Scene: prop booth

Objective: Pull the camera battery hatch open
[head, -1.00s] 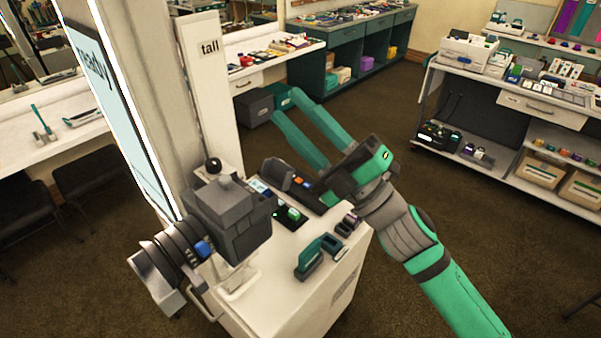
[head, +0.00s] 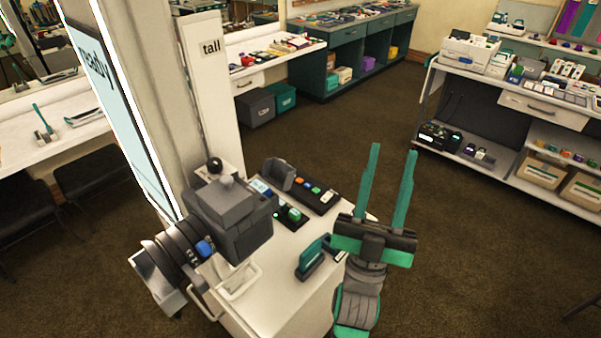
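The camera (head: 232,222), dark grey with a large lens (head: 172,258) pointing to the lower left, is at the left end of the white cabinet top. A small blue part (head: 204,248) shows near the lens. I cannot make out a battery hatch on the sides in view. My gripper (head: 392,165) is to the right of the camera, well apart from it. Its two long green fingers point up and away, spread wide, with nothing between them.
The white cabinet (head: 290,290) also holds a green and grey stapler-like tool (head: 316,257), a dark control strip (head: 308,192) and a small green-topped item (head: 293,214). A white post (head: 212,90) marked "tall" rises behind. Carpet at right is clear up to a shelf unit (head: 480,110).

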